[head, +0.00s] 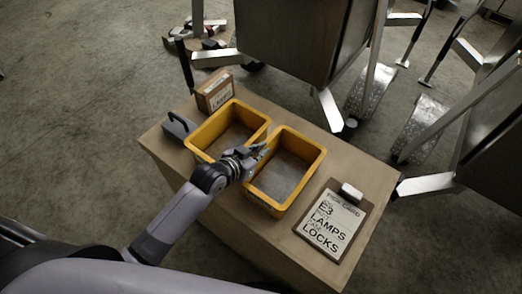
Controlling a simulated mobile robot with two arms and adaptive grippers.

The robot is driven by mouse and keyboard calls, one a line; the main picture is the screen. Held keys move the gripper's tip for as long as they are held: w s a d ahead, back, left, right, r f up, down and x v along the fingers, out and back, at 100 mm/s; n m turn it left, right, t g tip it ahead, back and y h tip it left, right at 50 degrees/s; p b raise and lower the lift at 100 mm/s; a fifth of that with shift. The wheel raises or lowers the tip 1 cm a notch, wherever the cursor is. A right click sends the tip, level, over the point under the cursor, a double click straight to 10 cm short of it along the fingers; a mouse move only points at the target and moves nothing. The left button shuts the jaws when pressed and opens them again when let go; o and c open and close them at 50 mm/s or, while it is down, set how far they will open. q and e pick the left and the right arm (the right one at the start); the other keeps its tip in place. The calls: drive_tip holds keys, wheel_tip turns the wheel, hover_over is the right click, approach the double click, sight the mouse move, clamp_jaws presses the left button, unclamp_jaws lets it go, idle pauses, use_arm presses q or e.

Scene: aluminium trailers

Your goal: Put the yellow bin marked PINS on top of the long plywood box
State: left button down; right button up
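Two open yellow bins stand side by side on a plywood box (221,204): a left bin (199,137) and a right bin (310,164). Both look empty with grey floors. No PINS marking can be read on either, so I cannot tell which is the marked one. My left gripper (258,151) is over the adjoining walls of the two bins, near their rims. Its fingers are small and overlap the rims, so whether they grip a wall is unclear. My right gripper is not in view.
A clipboard (317,238) reading "LAMPS" and "LOCKS" lies on the box's right end. A small carton (215,92) and a dark grey item (178,127) sit at its left end. Metal trailers (289,40) stand close behind. Concrete floor (80,110) is clear at left.

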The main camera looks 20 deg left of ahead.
use_arm(q)
drive_tip(key=shift+r, duration=0.1)
drive_tip(key=c, duration=2.3)
unclamp_jaws()
drive_tip(key=shift+f, duration=0.2)
drive_tip(key=o, duration=0.5)
drive_tip(key=shift+r, duration=0.1)
drive_tip(key=v, duration=1.2)
drive_tip(key=shift+s, duration=0.1)
